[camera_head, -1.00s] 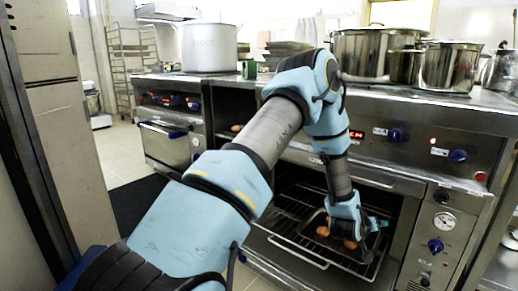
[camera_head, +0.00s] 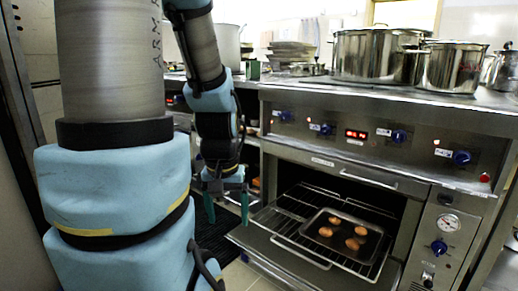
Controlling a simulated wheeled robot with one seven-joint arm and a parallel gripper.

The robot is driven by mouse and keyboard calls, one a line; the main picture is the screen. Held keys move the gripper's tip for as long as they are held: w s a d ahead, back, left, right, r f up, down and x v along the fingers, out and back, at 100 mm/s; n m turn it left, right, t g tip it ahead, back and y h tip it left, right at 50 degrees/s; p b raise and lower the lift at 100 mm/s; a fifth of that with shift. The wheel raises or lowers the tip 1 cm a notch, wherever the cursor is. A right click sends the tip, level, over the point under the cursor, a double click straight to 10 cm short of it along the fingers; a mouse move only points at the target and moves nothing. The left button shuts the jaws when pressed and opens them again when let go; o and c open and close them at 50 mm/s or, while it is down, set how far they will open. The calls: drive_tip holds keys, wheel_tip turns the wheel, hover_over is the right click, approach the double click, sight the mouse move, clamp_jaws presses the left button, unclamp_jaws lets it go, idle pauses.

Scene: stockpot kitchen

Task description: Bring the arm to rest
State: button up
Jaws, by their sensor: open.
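My gripper (camera_head: 227,203) hangs fingers down to the left of the open oven (camera_head: 290,185), apart from it. Its fingers are spread with nothing between them. My arm is folded back and fills the left of the view. A dark baking tray (camera_head: 372,256) with several brown round items (camera_head: 352,243) rests on the wire rack (camera_head: 285,222), which sticks out of the oven.
The oven door (camera_head: 262,252) is folded down. Several steel pots (camera_head: 375,55) stand on the stove top at the back, beside stacked plates (camera_head: 292,52). A grey wall or cabinet stands close on the left. Dark floor matting (camera_head: 212,238) lies below my gripper.

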wheel_tip(320, 180, up, 30)
drive_tip(key=p, duration=2.8)
drive_tip(key=shift+w+d+p, duration=0.15)
drive_tip(key=shift+w+p, duration=0.1)
drive_tip(key=shift+p, duration=0.1)
